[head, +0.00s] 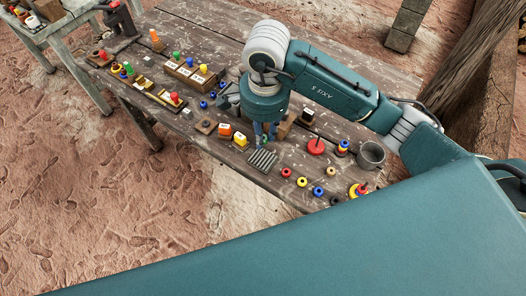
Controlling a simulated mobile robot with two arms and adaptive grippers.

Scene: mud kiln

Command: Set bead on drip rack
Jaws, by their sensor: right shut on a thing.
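The drip rack (262,160) is a small dark slatted grate lying on the wooden table near its front edge. My right gripper (264,137) points down just behind the rack. It is shut on a small bead, which looks green and is mostly hidden between the fingers. The bead seems just above the table; I cannot tell if it touches anything. Loose beads lie to the right of the rack: a red one (286,172), a yellow one (302,182) and a blue one (317,191). My left gripper is not in view.
A red disc with a peg (316,146) and a grey cup (371,155) stand right. Trays with coloured pieces fill the left end.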

